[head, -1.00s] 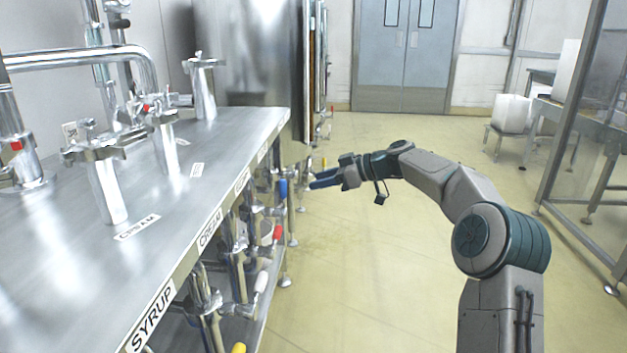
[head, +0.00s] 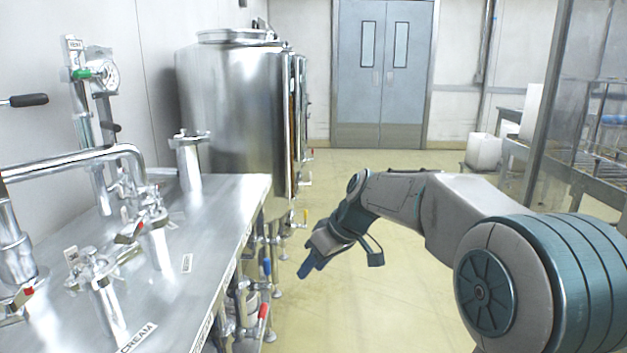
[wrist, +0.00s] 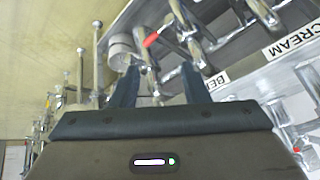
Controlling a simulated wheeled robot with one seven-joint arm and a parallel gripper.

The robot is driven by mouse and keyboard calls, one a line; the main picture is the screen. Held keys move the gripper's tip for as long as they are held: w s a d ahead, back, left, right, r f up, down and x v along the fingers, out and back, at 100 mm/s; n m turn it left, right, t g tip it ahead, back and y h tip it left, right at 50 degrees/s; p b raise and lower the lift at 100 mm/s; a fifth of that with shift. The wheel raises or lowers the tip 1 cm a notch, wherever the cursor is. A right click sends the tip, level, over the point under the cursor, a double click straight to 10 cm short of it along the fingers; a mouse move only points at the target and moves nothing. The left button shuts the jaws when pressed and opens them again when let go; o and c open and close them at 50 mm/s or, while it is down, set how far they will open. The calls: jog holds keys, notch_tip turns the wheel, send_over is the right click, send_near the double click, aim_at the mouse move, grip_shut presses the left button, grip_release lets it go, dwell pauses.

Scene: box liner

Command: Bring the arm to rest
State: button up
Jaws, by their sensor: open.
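My gripper (head: 308,268) hangs in the air over the aisle, to the right of the steel bench (head: 228,215), its fingers pointing down and to the left. In the wrist view my gripper (wrist: 160,85) has its two dark fingers apart with nothing held between them. A red-handled valve (wrist: 152,40) shows beyond the fingertips, apart from them. My arm (head: 440,205) is bent and reaches in from the right.
Valves with blue (head: 267,268) and red (head: 263,311) handles stick out from under the bench. A large steel tank (head: 230,110) stands behind it. The floor (head: 390,285) is clear towards the double doors (head: 383,70). A glass-sided frame (head: 550,110) stands at the right.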

jog(key=s+d+r+m+h+p, duration=0.2)
jog(key=s+d+r+m+p, duration=0.1)
jog(key=s, duration=0.5)
jog(key=s+d+r+m+h+p, duration=0.1)
jog(key=s+d+r+m+p, duration=0.2)
jog(key=s+p, duration=0.6)
jog(key=s+d+r+m+h+p, duration=0.2)
jog(key=s+d+r+m+p, duration=0.1)
jog(key=s+d+r+p, duration=0.3)
jog(key=s+d, duration=0.2)
jog(key=s, duration=0.1)
jog(key=shift+d+r+m+t+h, duration=0.3)
jog(key=shift+r, duration=0.1)
